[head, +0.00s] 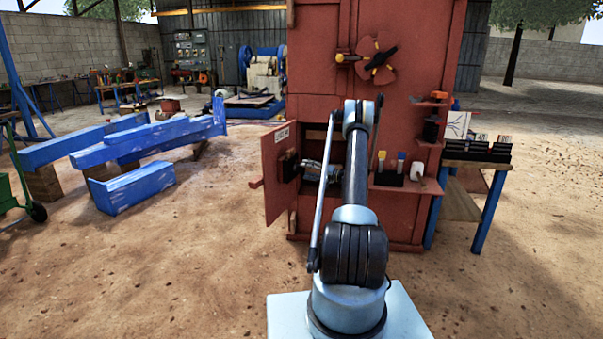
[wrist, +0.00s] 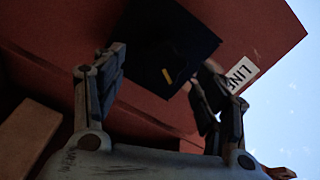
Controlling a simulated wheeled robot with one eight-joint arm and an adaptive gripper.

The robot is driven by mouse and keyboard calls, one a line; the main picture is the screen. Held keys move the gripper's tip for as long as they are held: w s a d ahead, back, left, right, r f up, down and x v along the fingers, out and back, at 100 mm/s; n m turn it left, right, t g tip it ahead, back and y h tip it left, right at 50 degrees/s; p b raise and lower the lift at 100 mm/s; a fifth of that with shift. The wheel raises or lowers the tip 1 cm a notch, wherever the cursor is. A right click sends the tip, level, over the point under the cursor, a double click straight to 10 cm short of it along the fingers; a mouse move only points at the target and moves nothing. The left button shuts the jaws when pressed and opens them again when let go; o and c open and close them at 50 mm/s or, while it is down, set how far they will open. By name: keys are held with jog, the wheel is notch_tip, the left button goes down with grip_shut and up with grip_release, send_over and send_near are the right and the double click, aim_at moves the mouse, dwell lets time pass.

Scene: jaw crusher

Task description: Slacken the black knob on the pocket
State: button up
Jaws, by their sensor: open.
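The red cabinet (head: 400,100) has its small door (head: 279,175) swung open to the left. A dark block (head: 289,168) sits on the door's inner side and looks like the pocket; its knob cannot be made out in the head view. My gripper (head: 312,174) is at the opening, facing the door, just right of the block. In the wrist view my gripper (wrist: 158,85) is open, its fingers apart. Beyond them is a dark square face (wrist: 150,40) with a small yellow mark (wrist: 167,76). I cannot tell the knob's outline from the dark shape, nor whether a finger touches it.
A white label (wrist: 240,74) shows on the red panel in the wrist view. A shelf (head: 400,185) with small items is right of my arm. Blue beams (head: 150,140) lie at left; the ground between is clear.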

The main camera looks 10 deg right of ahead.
jog(key=v, duration=0.7)
jog(key=shift+s+d, duration=0.2)
jog(key=shift+d, duration=0.1)
jog(key=shift+f, duration=0.1)
jog(key=s+a+r+n+g+h, duration=0.1)
jog(key=s+a+r+g+h, duration=0.1)
jog(key=s+a+r, duration=0.65)
jog(key=s+a+r+g+h, duration=0.2)
jog(key=s+a+r, duration=0.3)
jog(key=r, duration=0.6)
jog(key=s+a+r+g+h, duration=0.2)
jog(key=s+r, duration=0.1)
jog(key=s, duration=0.8)
jog(key=s+g+h, duration=0.1)
jog(key=s+h, duration=0.4)
jog(key=s, duration=1.7)
jog(key=s+d+f+h, duration=0.1)
jog(key=s+f, duration=0.2)
jog(key=s, duration=0.3)
jog(key=s+d+f+n+h, duration=0.1)
jog(key=s+d+f, duration=0.1)
jog(key=s, duration=0.4)
jog(key=s+d+f+h, duration=0.2)
jog(key=s+f, duration=0.3)
jog(key=s, duration=0.2)
jog(key=shift+g, duration=0.3)
